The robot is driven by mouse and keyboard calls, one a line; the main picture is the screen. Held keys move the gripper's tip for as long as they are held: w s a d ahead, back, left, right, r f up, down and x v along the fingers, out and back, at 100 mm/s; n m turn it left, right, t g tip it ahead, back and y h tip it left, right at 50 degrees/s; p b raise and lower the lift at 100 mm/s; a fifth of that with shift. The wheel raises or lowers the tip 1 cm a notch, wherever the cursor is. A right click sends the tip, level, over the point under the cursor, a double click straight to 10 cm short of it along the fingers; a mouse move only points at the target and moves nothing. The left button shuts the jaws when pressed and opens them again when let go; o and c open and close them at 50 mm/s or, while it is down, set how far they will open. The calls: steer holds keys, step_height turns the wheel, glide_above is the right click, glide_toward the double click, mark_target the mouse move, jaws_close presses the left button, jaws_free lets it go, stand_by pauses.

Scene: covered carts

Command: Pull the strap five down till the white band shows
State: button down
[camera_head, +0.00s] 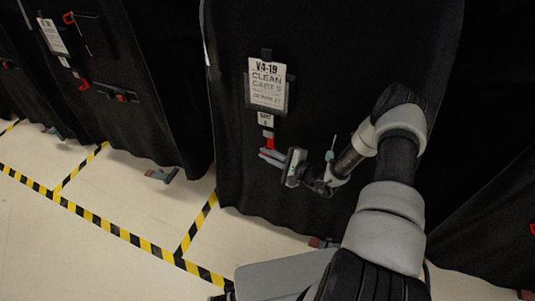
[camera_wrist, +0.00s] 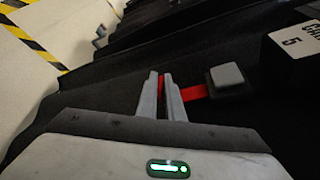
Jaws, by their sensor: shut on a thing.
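The red strap (camera_head: 268,133) hangs below a small white tag (camera_head: 265,119) on the black cart cover. In the wrist view the red strap (camera_wrist: 194,93) runs from a grey block (camera_wrist: 226,78) to my fingers. My gripper (camera_head: 268,155) is at the strap's lower part. In the wrist view my gripper (camera_wrist: 160,76) has its two fingers shut on the strap, with a sliver of red between them. No white band can be seen on the visible red part. The strap part between the fingers is mostly hidden.
Yellow-black tape (camera_head: 125,235) marks the pale floor, which is open at lower left.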

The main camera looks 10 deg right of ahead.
step_height(320, 180, down, 10)
steer(key=b, duration=0.5)
steer(key=shift+r, duration=0.2)
steer(key=c, duration=1.9)
jaws_free()
steer(key=shift+b, duration=0.3)
steer(key=shift+s+d+r, duration=0.1)
